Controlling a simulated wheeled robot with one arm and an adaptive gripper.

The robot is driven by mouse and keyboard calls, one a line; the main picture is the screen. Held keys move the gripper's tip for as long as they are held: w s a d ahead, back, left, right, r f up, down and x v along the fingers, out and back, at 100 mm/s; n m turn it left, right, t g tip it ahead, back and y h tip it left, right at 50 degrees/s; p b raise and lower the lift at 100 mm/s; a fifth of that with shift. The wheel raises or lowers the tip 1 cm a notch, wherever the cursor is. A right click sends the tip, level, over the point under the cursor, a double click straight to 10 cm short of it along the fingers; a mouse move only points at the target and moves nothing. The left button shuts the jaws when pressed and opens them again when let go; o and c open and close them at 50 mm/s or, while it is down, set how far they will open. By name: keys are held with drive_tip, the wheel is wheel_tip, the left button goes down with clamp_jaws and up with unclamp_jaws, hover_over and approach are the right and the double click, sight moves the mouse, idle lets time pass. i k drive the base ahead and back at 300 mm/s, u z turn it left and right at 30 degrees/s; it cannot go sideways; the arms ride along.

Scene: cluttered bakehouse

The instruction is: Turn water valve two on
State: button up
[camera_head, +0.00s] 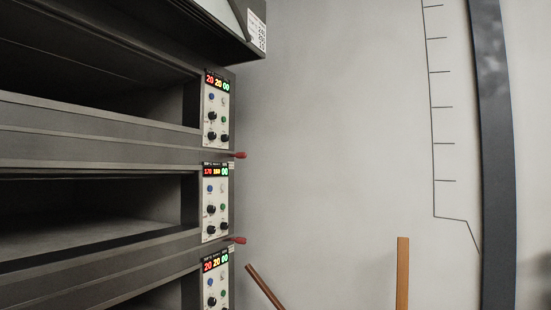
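No thing that I can make out as water valve two shows in the head view. Two small red knobs or lever ends stick out from the right side of the oven stack, an upper one (240,155) and a lower one (239,240). I cannot tell what they work, and no label is readable beside them. My gripper is not in view.
A dark deck oven (95,147) with several open decks fills the left, with lit control panels (217,110). Wooden poles (402,272) (264,287) rise from below. A dark post (495,140) stands right; the grey wall (335,110) between is mostly bare.

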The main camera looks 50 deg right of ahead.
sight(239, 155)
drive_tip(key=z, duration=0.9)
drive_tip(key=i, duration=0.65)
drive_tip(key=u, duration=0.3)
